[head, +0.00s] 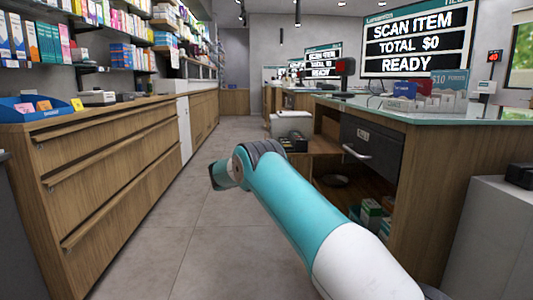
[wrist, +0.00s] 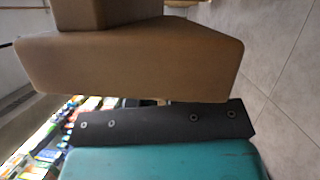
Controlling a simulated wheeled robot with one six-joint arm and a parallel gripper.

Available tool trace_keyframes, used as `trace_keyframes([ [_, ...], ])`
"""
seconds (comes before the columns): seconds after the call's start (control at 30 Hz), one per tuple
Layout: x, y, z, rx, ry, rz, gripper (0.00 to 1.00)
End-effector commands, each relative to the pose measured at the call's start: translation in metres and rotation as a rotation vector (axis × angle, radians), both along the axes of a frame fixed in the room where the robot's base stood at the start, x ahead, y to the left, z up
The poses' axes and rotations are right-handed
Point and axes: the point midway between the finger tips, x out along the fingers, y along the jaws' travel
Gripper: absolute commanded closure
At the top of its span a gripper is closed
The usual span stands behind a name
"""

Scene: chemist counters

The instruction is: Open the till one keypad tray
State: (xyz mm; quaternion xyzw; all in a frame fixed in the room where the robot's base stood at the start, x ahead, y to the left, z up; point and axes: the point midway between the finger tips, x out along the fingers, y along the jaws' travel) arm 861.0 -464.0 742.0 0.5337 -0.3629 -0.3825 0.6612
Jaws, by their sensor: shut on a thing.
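The near till counter (head: 420,108) stands on the right in the head view. Under its top is a dark grey drawer front (head: 378,140) with a pale bar handle (head: 370,157). It looks shut; I cannot tell if it is the keypad tray. My arm reaches up and left over the aisle, well left of that handle. My gripper's tips cannot be made out in the head view. In the wrist view, my gripper (wrist: 155,122) shows as a dark bolted strip beside a teal body. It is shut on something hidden. A large brown block (wrist: 130,65) fills the space above.
A wooden drawer counter (head: 100,180) lines the left, with a blue bin (head: 35,110) on it. A wooden shelf (head: 310,145) juts out behind my arm, near a white box (head: 291,123). A white cabinet (head: 495,235) is near right. The aisle floor (head: 190,225) is clear.

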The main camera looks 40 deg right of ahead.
Motion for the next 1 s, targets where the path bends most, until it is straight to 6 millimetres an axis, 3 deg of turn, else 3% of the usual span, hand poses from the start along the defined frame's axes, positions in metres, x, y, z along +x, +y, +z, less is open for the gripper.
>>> trace_keyframes([
  [0.3, 0.013, 0.028, 0.001, 0.001, 0.001, 0.007, 1.0],
  [0.73, 0.018, 0.038, 0.001, -0.001, -0.001, 0.019, 1.0],
  [0.77, 0.018, 0.038, 0.001, -0.001, -0.001, 0.019, 0.82],
  [0.83, 0.018, 0.038, 0.001, -0.001, -0.001, 0.018, 0.66],
  [1.0, 0.017, 0.036, 0.001, 0.0, -0.001, 0.015, 0.64],
])
